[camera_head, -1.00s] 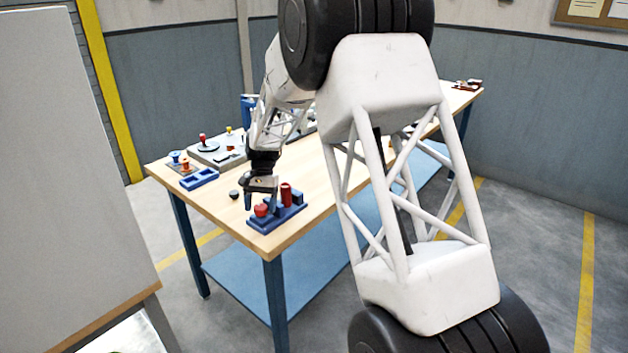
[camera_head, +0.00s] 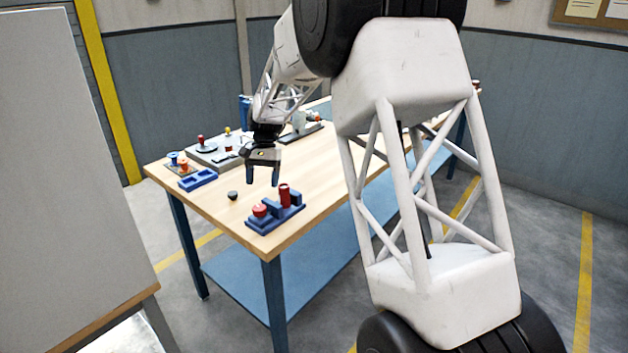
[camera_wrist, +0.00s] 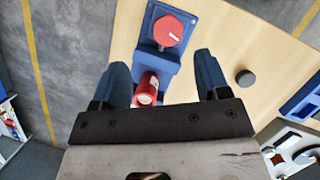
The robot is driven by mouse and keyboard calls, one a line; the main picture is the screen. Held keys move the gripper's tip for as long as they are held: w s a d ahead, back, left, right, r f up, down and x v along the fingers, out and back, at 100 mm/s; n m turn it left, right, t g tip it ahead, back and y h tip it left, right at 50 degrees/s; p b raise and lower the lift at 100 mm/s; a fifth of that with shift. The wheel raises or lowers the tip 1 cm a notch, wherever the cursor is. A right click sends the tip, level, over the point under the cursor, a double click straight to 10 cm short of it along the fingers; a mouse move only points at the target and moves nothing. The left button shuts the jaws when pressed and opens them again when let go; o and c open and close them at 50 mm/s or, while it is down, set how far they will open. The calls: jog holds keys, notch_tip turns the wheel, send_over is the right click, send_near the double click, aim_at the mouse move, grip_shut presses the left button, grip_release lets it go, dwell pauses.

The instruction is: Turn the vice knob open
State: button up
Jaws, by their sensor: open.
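The blue vice (camera_head: 264,226) stands near the table's front corner. Its red knob (camera_head: 260,211) is at the left end and shows as a red disc with a white mark in the wrist view (camera_wrist: 167,31). A red cylinder (camera_head: 284,194) stands at the vice's right part; it also shows in the wrist view (camera_wrist: 147,89), partly beside the left finger. My gripper (camera_head: 262,184) is open and empty, above and behind the vice, its two blue fingers pointing down. In the wrist view the knob lies ahead of the fingertips, apart from them.
A small dark round piece (camera_head: 233,195) lies on the table left of the vice. A blue tray (camera_head: 198,180), orange and blue spools (camera_head: 180,163) and a grey board (camera_head: 212,152) stand farther left and back. The tabletop (camera_head: 312,181) right of the vice is clear.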

jog(key=s+d+r+t, duration=0.1)
jog(key=s+d+r, duration=0.2)
jog(key=s, duration=0.3)
jog(key=s+d+r+t, duration=0.2)
jog(key=s+d+r, duration=0.2)
jog(key=s+d, duration=0.2)
jog(key=s+d+r+n+t+h, duration=0.1)
jog(key=s+d+r+t, duration=0.1)
jog(key=s, duration=0.5)
jog(key=shift+s+d+r, duration=0.4)
jog(key=shift+d+r, duration=0.45)
jog(key=shift+d, duration=0.3)
jog(key=w+a+f+g, duration=0.1)
jog(key=w+a+f, duration=0.3)
jog(key=w, duration=0.3)
jog(key=w+a+f+g, duration=0.2)
jog(key=w+a+f, duration=0.1)
jog(key=w+a, duration=0.2)
jog(key=w+a+f+m+g+y, duration=0.1)
jog(key=w+a+f, duration=0.3)
jog(key=w, duration=0.4)
jog(key=shift+w+a+f+g, duration=0.3)
jog(key=shift+w+a+g, duration=0.1)
jog(key=shift+a+g, duration=0.25)
jog(key=shift+s+d+f, duration=0.1)
jog(key=shift+f, duration=0.05)
